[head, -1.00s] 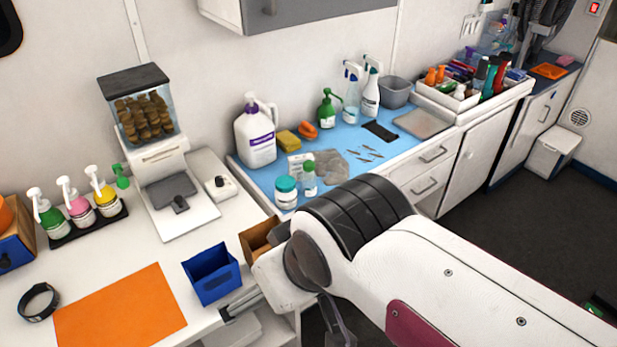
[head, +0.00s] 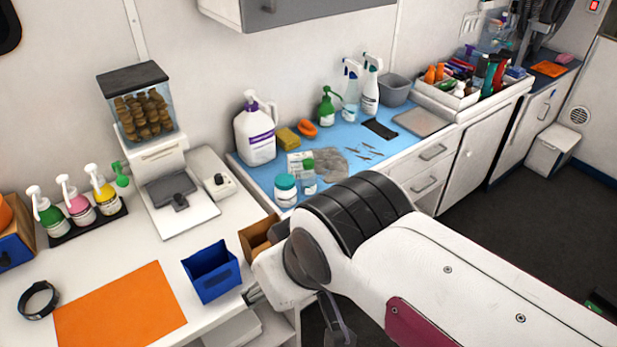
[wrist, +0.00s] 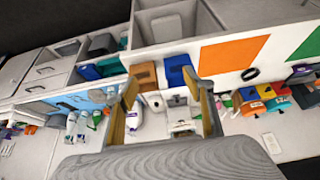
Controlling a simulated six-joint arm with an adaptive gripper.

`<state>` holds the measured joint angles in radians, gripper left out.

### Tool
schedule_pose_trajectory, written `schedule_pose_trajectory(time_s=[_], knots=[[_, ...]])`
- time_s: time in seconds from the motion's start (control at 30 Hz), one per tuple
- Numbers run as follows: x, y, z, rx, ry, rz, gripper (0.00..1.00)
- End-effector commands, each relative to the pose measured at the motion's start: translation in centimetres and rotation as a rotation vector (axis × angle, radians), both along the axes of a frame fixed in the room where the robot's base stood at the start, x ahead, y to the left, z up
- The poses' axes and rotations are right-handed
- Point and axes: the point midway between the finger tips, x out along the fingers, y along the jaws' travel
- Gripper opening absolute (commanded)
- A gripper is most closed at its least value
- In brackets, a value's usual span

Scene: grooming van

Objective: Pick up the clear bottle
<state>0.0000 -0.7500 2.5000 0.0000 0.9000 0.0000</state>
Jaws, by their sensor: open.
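A clear bottle with a green cap (head: 309,178) stands upright on the blue mat (head: 263,176), beside a white jar with a teal lid (head: 286,190). A clear spray bottle (head: 350,98) with a blue and white trigger stands farther back, beside a white spray bottle (head: 370,92). In the wrist view my gripper (wrist: 167,105) is open, its two fingers apart with nothing held between them. In the head view it is mostly hidden behind my arm, near the front edge of the counter, well short of both clear bottles. I cannot tell the clear bottles apart in the wrist view.
A blue bin (head: 212,272) and a brown box (head: 257,238) stand by the counter edge close to my gripper. A large white jug (head: 256,136), a yellow sponge (head: 288,139) and a green sprayer (head: 326,107) stand along the back. An orange mat (head: 120,308) lies at left.

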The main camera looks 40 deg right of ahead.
Motion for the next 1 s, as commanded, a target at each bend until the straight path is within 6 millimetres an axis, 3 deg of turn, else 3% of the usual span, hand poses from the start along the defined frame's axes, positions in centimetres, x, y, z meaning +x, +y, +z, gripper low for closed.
schedule_pose_trajectory(time_s=[0.57, 0.77, 1.0], knots=[[0.7, 0.0, 0.2, 0.002, 0.006, 0.005, 0.38], [2.7, -0.2, 0.7, 0.006, 0.023, 0.026, 0.38], [6.6, -1.0, 1.3, 0.014, 0.041, 0.062, 0.38]])
